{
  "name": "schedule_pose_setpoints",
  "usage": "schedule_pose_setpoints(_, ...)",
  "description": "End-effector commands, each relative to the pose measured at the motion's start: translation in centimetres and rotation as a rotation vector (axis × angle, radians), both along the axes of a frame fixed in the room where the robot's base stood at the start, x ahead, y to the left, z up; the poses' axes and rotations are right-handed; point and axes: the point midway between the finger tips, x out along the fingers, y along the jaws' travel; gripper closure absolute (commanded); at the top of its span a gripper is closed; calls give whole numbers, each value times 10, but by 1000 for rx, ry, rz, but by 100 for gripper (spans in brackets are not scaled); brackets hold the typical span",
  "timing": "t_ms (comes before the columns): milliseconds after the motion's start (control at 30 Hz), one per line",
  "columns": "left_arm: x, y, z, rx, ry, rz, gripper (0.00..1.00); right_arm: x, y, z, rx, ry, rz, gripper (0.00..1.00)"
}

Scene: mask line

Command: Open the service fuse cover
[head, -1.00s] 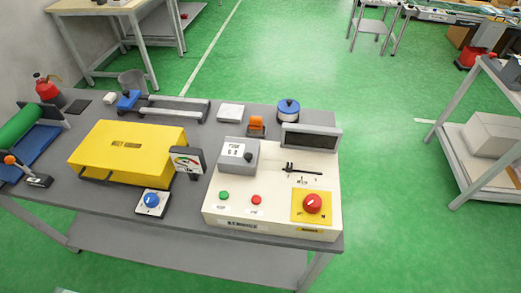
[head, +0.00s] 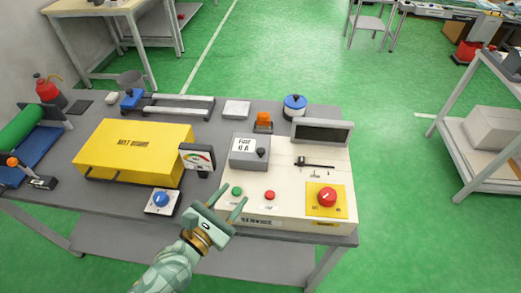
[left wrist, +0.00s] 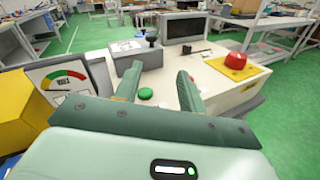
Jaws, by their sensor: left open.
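The service fuse cover (head: 248,157) is a grey box lid labelled "FUSE 6 A" with a black knob (head: 261,153) at its right front. It sits shut on the left rear of the cream control panel (head: 295,178). In the left wrist view the cover (left wrist: 130,58) shows beyond the fingers, with its knob (left wrist: 152,37) on top. My left gripper (head: 230,205) is open and empty above the panel's front left corner, near the green button (head: 237,191), short of the cover. My right gripper is not in view.
A gauge (head: 198,158) stands close left of the cover, by a yellow housing (head: 130,150). An orange beacon (head: 263,119) stands behind the cover.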

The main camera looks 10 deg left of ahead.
Motion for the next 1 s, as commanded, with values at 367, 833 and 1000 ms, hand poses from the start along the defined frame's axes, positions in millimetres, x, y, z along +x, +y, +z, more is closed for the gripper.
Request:
schedule_pose_setpoints(367,44,-6,4,-238,62,59,60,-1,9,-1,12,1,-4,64)
schedule_pose_setpoints(833,142,-47,1,-231,64,57,60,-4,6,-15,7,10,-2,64)
schedule_pose_setpoints(1000,155,-53,2,-230,64,57,60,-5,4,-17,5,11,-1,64)
